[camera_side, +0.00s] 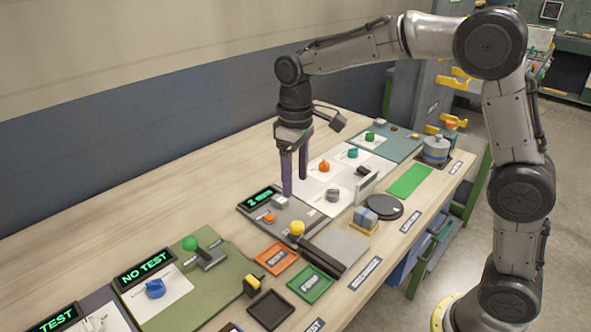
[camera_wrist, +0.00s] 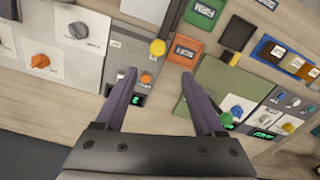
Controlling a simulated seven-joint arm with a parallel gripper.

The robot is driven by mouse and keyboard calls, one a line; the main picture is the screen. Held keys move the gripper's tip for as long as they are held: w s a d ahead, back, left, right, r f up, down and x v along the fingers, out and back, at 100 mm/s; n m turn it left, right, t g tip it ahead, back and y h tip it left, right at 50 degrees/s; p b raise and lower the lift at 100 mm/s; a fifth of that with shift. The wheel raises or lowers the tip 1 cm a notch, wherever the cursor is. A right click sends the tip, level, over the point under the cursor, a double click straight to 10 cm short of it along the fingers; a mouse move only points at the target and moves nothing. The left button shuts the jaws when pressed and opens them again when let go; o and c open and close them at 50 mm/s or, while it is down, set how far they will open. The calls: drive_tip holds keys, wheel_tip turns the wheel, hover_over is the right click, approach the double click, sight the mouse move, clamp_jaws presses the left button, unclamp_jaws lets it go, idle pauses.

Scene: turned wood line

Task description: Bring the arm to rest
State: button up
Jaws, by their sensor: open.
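My gripper (camera_side: 295,178) is open and empty, pointing down above the back of the table, near a grey panel with a green-lit display (camera_side: 258,198). Its two purple fingers stand apart in the wrist view (camera_wrist: 160,98), with only panels and bare wood seen between and beyond them. In the side view the fingertips overlap the grey panel; whether they touch it cannot be told.
Knobs stand close by: an orange one (camera_side: 324,166), a yellow one (camera_side: 297,228) and a green one (camera_side: 190,243). An orange tray (camera_side: 272,260) and a green tray (camera_side: 310,283) lie in front. Bare wood (camera_side: 150,205) runs along the wall.

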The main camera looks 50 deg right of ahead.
drive_tip(key=shift+r, duration=0.75)
drive_tip(key=s+d+r+m+t, duration=0.1)
drive_tip(key=s+d+r+t, duration=0.25)
drive_tip(key=s+r, duration=0.75)
drive_tip(key=s+d+f+m+t, duration=0.1)
drive_tip(key=s+f+m+t, duration=0.1)
drive_tip(key=s+f, duration=0.7)
drive_tip(key=s, duration=0.5)
drive_tip(key=shift+s+d+f, duration=0.15)
drive_tip(key=shift+s+d, duration=0.05)
drive_tip(key=shift+d, duration=0.05)
